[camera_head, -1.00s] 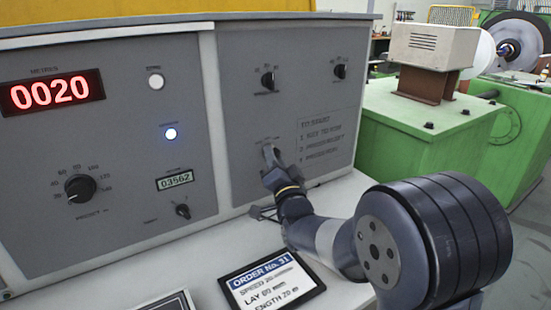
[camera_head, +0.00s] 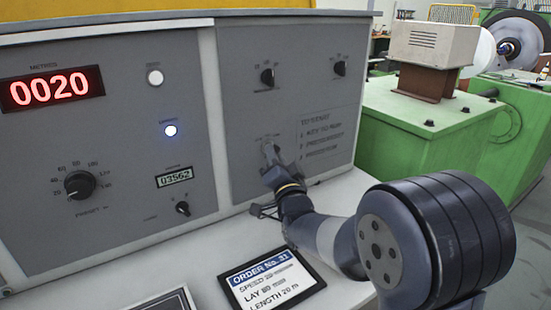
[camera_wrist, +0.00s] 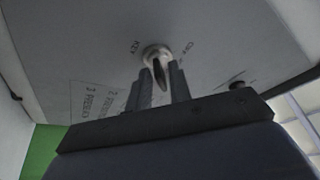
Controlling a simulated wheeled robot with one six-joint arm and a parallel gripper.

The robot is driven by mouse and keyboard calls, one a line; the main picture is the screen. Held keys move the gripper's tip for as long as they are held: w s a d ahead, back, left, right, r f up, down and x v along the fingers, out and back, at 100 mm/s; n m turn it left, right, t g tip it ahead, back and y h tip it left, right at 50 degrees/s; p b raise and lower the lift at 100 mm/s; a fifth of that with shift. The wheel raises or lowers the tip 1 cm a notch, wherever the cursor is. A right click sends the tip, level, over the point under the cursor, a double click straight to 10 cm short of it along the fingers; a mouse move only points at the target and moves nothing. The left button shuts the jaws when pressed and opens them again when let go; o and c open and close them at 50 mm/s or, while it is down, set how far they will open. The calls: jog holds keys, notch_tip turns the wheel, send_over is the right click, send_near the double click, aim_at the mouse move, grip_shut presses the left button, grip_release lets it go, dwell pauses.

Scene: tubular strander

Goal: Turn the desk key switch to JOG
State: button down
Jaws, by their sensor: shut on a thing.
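The key switch (camera_wrist: 156,52) is a round metal lock with a key (camera_wrist: 160,74) in it, on the grey panel of the desk. My gripper (camera_wrist: 161,76) has its two dark fingers on either side of the key and is shut on it. Small labels flank the switch in the wrist view; I cannot tell which position the key points to.
The left panel has a red display (camera_head: 52,90) reading 0020, a lit blue lamp (camera_head: 171,131), a large dial (camera_head: 79,185) and a small knob (camera_head: 182,208). Two knobs sit above the switch, one of them a black knob (camera_head: 267,77). An order card (camera_head: 271,281) lies on the desktop.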

jog(key=shift+f+b, duration=0.1)
jog(key=shift+b, duration=0.3)
jog(key=shift+w+d+n+g+y+b, duration=0.1)
jog(key=shift+n+g+y+b, duration=0.15)
jog(key=shift+n+y+b, duration=1.2)
jog(key=shift+d+n+g+y+b, duration=0.15)
jog(key=shift+n+y+b, duration=0.4)
jog(key=shift+n+b, duration=1.75)
jog(key=shift+w+a+n+g+y+b, duration=0.1)
jog(key=shift+n+g+y+b, duration=0.2)
jog(key=shift+n+y+b, duration=1.45)
jog(key=shift+n+h, duration=0.7)
jog(key=shift+h, duration=0.05)
jog(key=c, duration=1.6)
grip_release()
jog(key=shift+d, duration=0.1)
jog(key=shift+o, duration=0.2)
